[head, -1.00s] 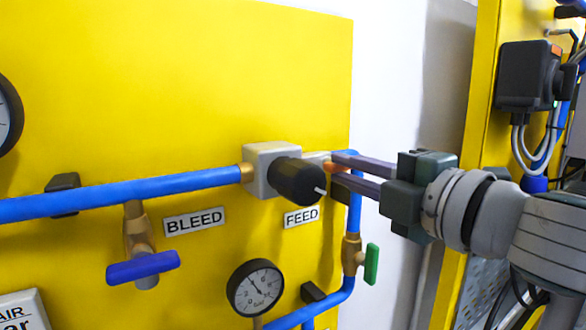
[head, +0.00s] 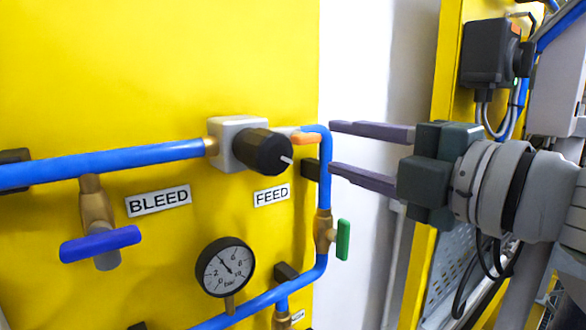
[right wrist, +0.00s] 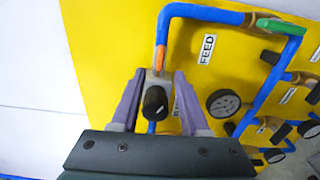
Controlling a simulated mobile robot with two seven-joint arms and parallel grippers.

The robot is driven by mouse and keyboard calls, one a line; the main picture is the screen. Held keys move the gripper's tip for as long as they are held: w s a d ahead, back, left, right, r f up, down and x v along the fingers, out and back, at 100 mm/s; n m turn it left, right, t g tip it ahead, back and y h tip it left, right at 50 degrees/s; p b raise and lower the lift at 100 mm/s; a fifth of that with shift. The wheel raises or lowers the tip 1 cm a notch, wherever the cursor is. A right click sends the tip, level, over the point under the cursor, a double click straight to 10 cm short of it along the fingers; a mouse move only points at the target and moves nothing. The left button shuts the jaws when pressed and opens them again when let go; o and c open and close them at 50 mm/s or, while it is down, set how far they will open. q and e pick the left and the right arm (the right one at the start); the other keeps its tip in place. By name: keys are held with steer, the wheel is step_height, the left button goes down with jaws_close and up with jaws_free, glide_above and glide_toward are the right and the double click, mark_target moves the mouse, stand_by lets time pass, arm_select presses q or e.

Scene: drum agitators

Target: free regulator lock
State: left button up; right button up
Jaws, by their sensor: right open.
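The regulator is a grey block (head: 226,132) with a black knob (head: 263,152) that has a white pointer line. It sits in the blue pipe on the yellow panel, above the FEED label (head: 272,195). My right gripper (head: 332,147) is open and empty, with its purple fingers apart, to the right of the knob and pointing at it. In the right wrist view the knob (right wrist: 155,102) shows between the two open fingers, beyond them and not gripped. Whether the knob is locked cannot be told. My left gripper is not in view.
A blue-handled valve (head: 101,244) sits at lower left by the BLEED label (head: 158,201). A green-handled valve (head: 342,239) is on the vertical pipe below my right gripper. A pressure gauge (head: 225,267) is under the regulator. A white wall (head: 360,60) lies right of the panel.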

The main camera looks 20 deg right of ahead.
steer(key=shift+b+v, duration=0.9)
steer(key=shift+v, duration=1.45)
